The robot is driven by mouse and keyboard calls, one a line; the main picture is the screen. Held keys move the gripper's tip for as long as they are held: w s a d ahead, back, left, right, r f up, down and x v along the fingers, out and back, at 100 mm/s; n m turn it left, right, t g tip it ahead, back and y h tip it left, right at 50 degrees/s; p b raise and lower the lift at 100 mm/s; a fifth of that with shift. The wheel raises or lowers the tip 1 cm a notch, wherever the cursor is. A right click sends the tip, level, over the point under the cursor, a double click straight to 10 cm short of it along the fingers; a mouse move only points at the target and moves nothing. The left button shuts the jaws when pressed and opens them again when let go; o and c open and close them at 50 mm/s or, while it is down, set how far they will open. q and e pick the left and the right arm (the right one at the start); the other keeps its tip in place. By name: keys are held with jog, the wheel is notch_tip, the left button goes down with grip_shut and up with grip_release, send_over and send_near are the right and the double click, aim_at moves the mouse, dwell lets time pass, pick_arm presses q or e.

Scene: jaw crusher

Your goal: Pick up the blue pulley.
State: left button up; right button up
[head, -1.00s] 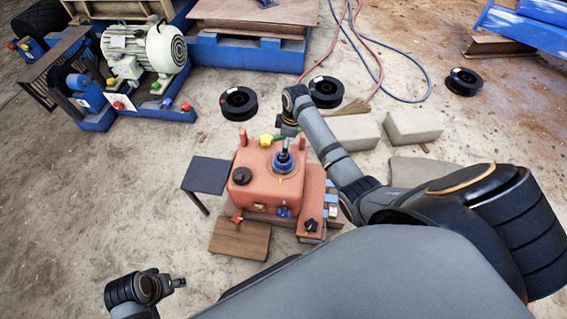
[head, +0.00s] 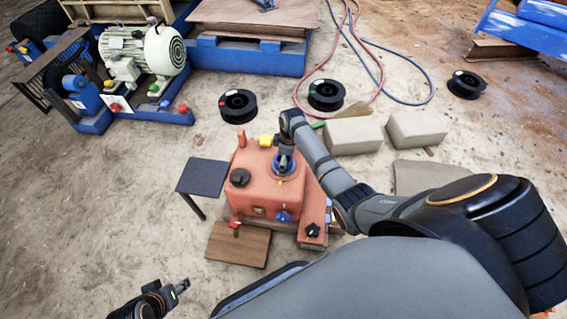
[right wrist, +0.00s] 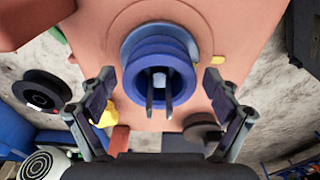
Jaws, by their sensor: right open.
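The blue pulley (head: 283,168) sits on top of the orange crusher housing (head: 262,190). In the right wrist view the pulley (right wrist: 160,55) is round and grooved, with a dark centre and two thin grey prongs. My right gripper (head: 285,155) is directly over the pulley and hides part of it in the head view. In the wrist view my right gripper (right wrist: 158,88) is open, with one finger on each side of the pulley and visible gaps. My left gripper (head: 183,287) is at the lower left, away from the housing; its finger opening is unclear.
A black knob (head: 240,177) and a yellow part (head: 266,140) are on the housing near the pulley. A dark small table (head: 203,176) and a wooden board (head: 238,244) stand beside it. Black spools (head: 238,105) and pale blocks (head: 354,136) lie behind.

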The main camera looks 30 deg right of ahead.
jog(key=shift+c, duration=0.3)
jog(key=c, duration=1.5)
pick_arm(q)
jog(key=shift+r, duration=0.1)
pick_arm(e)
jog(key=shift+r, duration=0.2)
notch_tip(320, 180, up, 9)
jog(key=p, duration=0.4)
jog(key=shift+r, duration=0.1)
pick_arm(q)
jog(key=r+g, duration=0.1)
jog(key=s+a+r, duration=0.1)
jog(key=r, duration=0.1)
jog(key=a+r+g+y, duration=0.1)
jog(key=r, duration=0.1)
jog(key=shift+s+r+g, duration=0.15)
jog(key=shift+s+g, duration=0.05)
jog(key=shift+g, duration=0.1)
pick_arm(e)
jog(key=shift+r, duration=0.3)
